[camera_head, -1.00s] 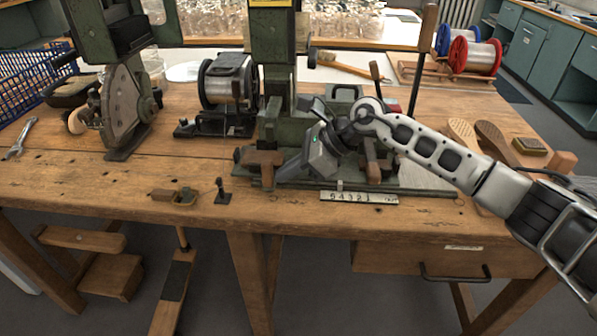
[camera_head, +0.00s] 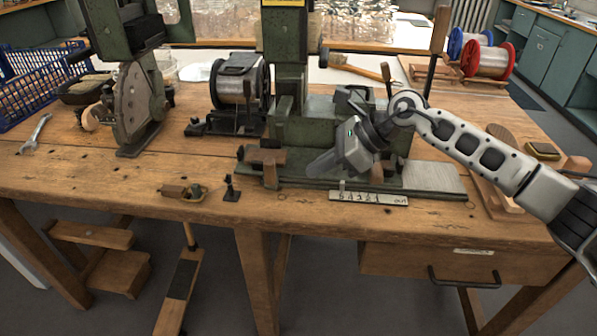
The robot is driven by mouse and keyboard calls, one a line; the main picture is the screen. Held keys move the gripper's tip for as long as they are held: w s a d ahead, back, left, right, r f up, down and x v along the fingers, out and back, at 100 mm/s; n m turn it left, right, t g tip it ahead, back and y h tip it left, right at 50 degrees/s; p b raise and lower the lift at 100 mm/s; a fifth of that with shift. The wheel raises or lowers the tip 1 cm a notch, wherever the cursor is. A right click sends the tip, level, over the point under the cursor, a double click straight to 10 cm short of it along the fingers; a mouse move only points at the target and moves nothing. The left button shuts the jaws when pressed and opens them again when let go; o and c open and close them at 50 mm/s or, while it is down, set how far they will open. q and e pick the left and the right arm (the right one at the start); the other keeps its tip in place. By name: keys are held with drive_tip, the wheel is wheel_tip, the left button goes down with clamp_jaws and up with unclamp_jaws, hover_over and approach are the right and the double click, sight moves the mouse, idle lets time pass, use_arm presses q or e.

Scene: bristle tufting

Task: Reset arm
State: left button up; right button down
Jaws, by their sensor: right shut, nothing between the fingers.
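My right gripper (camera_head: 324,166) is in front of the green tufting machine (camera_head: 335,131) at the middle of the bench. It points left and slightly down, shut and empty. My right arm reaches in from the right edge and hides part of the machine's base. The fingertips are small in the view, just above the machine's front rail. My left gripper is not in view.
The wooden bench (camera_head: 80,170) carries a wire spool (camera_head: 238,85), a green press with a disc (camera_head: 135,105), a wrench (camera_head: 37,132) and a blue basket (camera_head: 38,85). A numbered rule (camera_head: 368,198) lies by the front edge. Red and blue spools (camera_head: 490,58) stand back right.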

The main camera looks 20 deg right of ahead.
drive_tip(key=v, duration=0.8)
drive_tip(key=s+a+m+t+y+p, duration=0.1)
drive_tip(key=s+a+m+t+y, duration=0.15)
drive_tip(key=a+m+y, duration=0.4)
drive_tip(key=s+a+m+t+y+p, duration=0.2)
drive_tip(key=s+a+m+y, duration=0.1)
drive_tip(key=a+m, duration=0.5)
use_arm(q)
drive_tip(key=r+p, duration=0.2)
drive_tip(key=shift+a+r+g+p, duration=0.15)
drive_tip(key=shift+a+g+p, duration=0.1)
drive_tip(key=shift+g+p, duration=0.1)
use_arm(e)
drive_tip(key=s+d+f+m+t+h, duration=0.1)
drive_tip(key=s+f+m+h, duration=0.6)
drive_tip(key=m, duration=0.9)
drive_tip(key=s+d+f+m+t+h, duration=0.1)
drive_tip(key=s+d+f+m+h, duration=0.3)
drive_tip(key=m, duration=1.3)
drive_tip(key=s+f+h, duration=0.4)
drive_tip(key=s+f, duration=0.1)
drive_tip(key=f, duration=0.2)
drive_tip(key=shift+d, duration=0.2)
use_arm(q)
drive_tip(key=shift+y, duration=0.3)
use_arm(e)
drive_tip(key=shift+f+t, duration=0.1)
drive_tip(key=shift+t, duration=0.25)
